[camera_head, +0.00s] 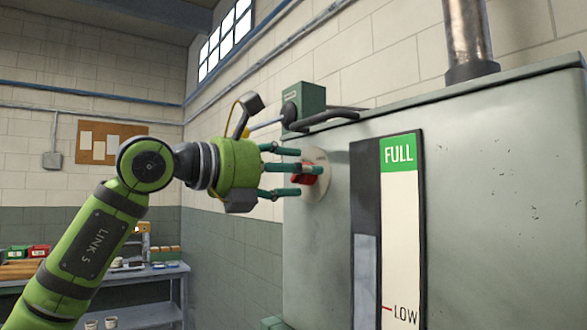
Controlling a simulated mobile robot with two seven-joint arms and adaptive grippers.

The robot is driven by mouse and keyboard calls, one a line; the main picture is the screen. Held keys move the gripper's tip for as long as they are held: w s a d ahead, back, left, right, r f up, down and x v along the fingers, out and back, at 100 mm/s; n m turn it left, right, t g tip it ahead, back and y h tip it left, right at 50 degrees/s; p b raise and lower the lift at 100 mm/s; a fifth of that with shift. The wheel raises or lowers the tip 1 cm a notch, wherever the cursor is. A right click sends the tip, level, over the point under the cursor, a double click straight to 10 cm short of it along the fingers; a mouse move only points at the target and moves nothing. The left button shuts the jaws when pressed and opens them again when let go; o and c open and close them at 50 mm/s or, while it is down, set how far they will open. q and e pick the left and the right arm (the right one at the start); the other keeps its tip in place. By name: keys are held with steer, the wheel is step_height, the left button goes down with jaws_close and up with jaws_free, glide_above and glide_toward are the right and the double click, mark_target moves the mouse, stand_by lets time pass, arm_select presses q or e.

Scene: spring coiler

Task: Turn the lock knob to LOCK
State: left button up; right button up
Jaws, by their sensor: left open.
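I cannot tell whether any finger touches the knob. No lock lettering is readable on the plate. My right gripper is not in view.
A level gauge (402,230) marked FULL and LOW is on the machine's front. A green box (305,101) and dark lever (328,116) sit above the knob, close to my gripper. A workbench (150,272) stands at the back left.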

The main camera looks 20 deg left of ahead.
arm_select(q)
steer(key=c, duration=1.1)
steer(key=shift+a+n, duration=0.1)
steer(key=shift+n, duration=0.3)
steer(key=n+b, duration=0.2)
steer(key=n, duration=0.4)
steer(key=n+b, duration=0.2)
steer(key=n, duration=0.4)
steer(key=shift+a+r+n+b, duration=0.15)
steer(key=shift+n+b, duration=0.2)
steer(key=shift+n, duration=0.05)
steer(key=n+b, duration=0.1)
steer(key=n, duration=0.3)
steer(key=shift+c, duration=0.3)
steer(key=shift+n, duration=0.3)
